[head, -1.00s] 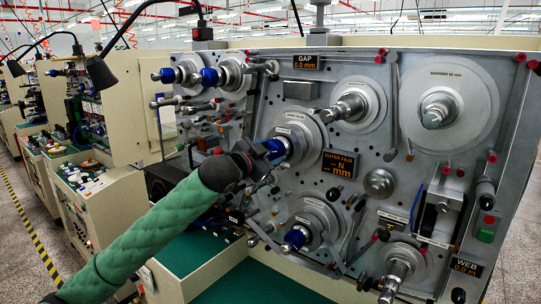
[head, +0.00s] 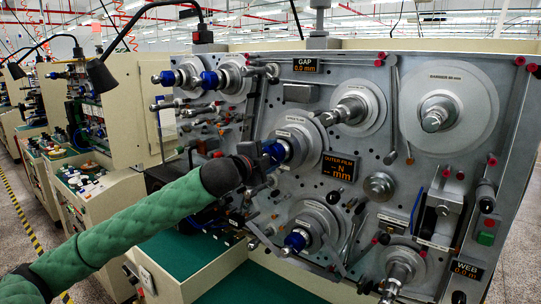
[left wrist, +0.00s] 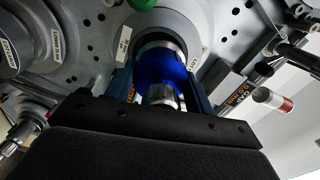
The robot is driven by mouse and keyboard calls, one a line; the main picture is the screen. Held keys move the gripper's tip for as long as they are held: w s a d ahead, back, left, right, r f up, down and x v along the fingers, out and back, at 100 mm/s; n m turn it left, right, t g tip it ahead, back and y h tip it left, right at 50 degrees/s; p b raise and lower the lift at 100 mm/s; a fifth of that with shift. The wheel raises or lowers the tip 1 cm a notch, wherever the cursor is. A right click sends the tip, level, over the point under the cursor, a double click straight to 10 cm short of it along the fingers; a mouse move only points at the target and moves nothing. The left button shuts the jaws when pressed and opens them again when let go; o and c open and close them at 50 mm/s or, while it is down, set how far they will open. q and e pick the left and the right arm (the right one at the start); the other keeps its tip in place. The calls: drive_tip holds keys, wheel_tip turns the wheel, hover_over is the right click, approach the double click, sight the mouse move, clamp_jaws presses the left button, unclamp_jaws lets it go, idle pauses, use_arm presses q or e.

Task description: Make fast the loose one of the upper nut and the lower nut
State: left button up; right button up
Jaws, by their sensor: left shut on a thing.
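The upper nut (head: 274,152) is blue and sits on the middle spindle, partly hidden by my left gripper (head: 266,160). In the left wrist view the upper nut (left wrist: 163,68) lies between the two fingers of the left gripper (left wrist: 160,84), which are shut on it from both sides. A bright metal shaft end sticks out of the nut there, and a green piece shows behind it. The lower nut (head: 296,240), also blue, sits on the spindle below, with no gripper at it. I cannot tell from the picture whether it is tight. My right gripper is not in view.
Two more blue nuts (head: 209,80) sit on spindles at the upper left. Rollers, levers and bare metal spindles (head: 348,110) stick out of the panel around. A red-tipped rod (left wrist: 272,100) is right of the gripper in the left wrist view.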

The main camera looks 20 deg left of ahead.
use_arm(q)
drive_tip(key=shift+f, duration=0.1)
idle(0.5)
drive_tip(key=o, duration=1)
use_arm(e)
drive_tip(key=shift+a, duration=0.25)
use_arm(q)
drive_tip(key=shift+s, duration=0.1)
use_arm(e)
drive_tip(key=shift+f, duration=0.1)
use_arm(q)
drive_tip(key=shift+s+a+f+b, duration=0.1)
drive_tip(key=shift+s+a+b, duration=0.15)
drive_tip(key=shift+b, duration=0.1)
drive_tip(key=shift+b+v, duration=0.75)
drive_tip(key=shift+v, duration=0.45)
drive_tip(key=shift+b+v, duration=1.1)
drive_tip(key=shift+v, duration=1.2)
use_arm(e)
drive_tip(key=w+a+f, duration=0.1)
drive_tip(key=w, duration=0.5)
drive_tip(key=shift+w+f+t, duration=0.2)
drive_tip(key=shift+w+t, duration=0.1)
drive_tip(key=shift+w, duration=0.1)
use_arm(q)
drive_tip(key=shift+d, duration=0.1)
